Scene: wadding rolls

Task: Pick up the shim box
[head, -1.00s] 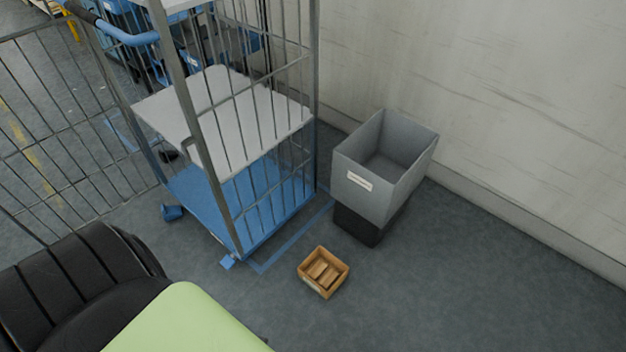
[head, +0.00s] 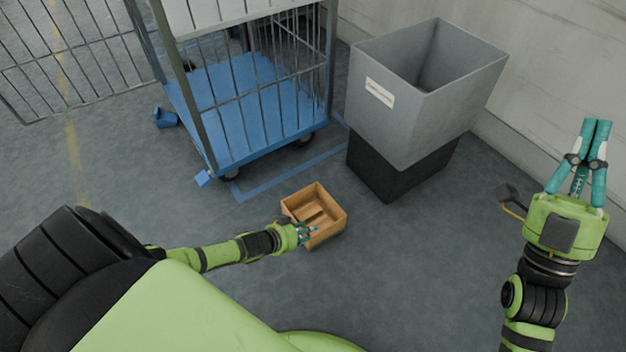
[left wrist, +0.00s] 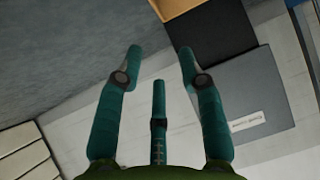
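The shim box (head: 325,227) is a small open wooden box with wooden pieces inside, standing on the floor in front of the grey bin. My left gripper (head: 312,232) is at the box's near left side in the head view and overlaps its edge; I cannot tell whether it touches. In the left wrist view my left gripper (left wrist: 160,58) has its fingers spread with nothing between them. The box's wooden corner (left wrist: 176,8) shows at the top there, beyond the fingertips. My right gripper (head: 597,124) is raised at the right, holding nothing, its two fingertips close together.
A grey bin (head: 425,115) on a black base (head: 385,172) stands just behind the box, near the wall. A wire roll cage with a blue base (head: 255,115) stands behind left.

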